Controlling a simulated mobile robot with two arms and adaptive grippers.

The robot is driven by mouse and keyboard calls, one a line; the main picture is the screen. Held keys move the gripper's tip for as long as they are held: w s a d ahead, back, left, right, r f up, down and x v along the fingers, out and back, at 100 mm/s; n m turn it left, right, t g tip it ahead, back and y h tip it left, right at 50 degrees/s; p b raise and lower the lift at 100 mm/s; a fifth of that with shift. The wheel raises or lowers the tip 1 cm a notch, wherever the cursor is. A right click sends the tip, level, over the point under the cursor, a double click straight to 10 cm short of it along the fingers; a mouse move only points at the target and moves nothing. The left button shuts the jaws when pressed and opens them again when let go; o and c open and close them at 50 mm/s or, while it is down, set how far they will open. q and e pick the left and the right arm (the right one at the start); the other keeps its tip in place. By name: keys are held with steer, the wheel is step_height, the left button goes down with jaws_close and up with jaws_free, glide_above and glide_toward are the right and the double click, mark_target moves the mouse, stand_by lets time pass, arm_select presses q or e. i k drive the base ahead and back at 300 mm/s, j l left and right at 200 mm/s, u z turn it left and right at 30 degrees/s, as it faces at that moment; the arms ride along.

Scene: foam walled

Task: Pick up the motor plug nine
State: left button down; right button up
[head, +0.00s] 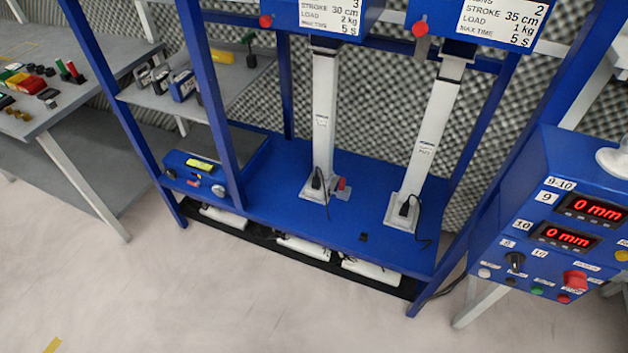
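Two white lifting columns stand on the blue bench, a middle one (325,110) and a right one (435,130). A black plug (317,180) with a thin cable sits at the foot of the middle column. Another black plug (405,208) with a cable sits at the foot of the right column. A small black piece (363,237) lies near the bench's front edge. Labels on the columns are too small to read, so I cannot tell which plug is number nine. Neither of my grippers is in view.
A blue control box (550,225) at right carries labels 9 and 10 and two displays reading 0 mm. Blue frame posts (210,95) stand before the bench. White boxes (370,270) sit below it. A grey table (60,75) is at left. The front floor is clear.

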mark_target(316, 179)
steer(key=i+j+z, duration=0.15)
steer(key=j, duration=0.2)
steer(key=i+j+z, duration=0.1)
steer(key=i+j, duration=0.15)
steer(key=j, duration=0.15)
steer(key=i+j+z, duration=0.15)
steer(key=j, duration=0.3)
